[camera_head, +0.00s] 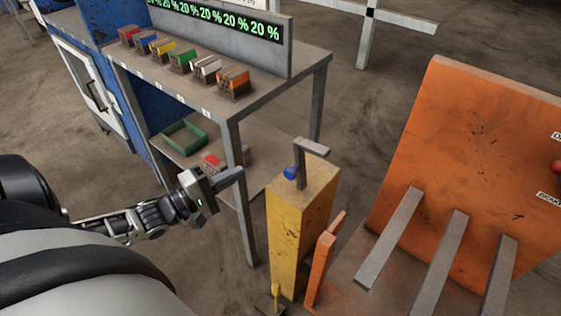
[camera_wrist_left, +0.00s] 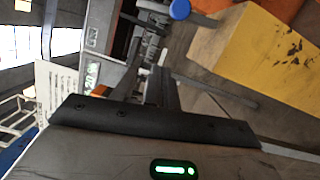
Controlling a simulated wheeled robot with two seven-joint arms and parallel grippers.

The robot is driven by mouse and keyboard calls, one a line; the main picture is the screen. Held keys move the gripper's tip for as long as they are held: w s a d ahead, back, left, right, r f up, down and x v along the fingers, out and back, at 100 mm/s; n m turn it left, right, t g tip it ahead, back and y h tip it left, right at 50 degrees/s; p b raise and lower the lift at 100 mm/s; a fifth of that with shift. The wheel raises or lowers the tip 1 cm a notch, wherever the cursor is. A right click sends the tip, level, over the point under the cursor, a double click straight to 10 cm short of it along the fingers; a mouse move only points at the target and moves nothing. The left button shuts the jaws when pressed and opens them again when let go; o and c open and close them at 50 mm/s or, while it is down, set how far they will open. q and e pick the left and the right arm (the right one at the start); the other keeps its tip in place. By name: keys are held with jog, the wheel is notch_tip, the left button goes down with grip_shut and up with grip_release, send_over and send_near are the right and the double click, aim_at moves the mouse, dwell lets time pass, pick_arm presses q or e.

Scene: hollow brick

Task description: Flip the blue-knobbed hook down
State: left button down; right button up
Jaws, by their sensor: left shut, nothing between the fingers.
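The hook is a grey metal piece (camera_head: 301,166) standing upright on top of a yellow post (camera_head: 298,225), with a flat bar at its upper end. Its blue knob (camera_head: 290,173) sticks out on the left side, low on the hook. The blue knob (camera_wrist_left: 180,9) also shows at the top edge of the left wrist view, beside the yellow post (camera_wrist_left: 250,50). My left gripper (camera_head: 234,175) is shut and empty, to the left of the knob with a clear gap between. My right gripper is in neither view.
A grey table (camera_head: 283,90) with several coloured bricks stands behind my left gripper. Its lower shelf holds a green crate (camera_head: 184,138), and its front leg (camera_head: 244,220) is close to the gripper. An orange panel with grey prongs (camera_head: 470,150) stands right of the post.

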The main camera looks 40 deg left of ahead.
pick_arm(q)
jog(key=w+d, duration=0.7)
jog(key=w, duration=0.1)
jog(key=shift+w+r+p, duration=0.4)
jog(key=shift+r, duration=0.05)
jog(key=shift+d, duration=0.1)
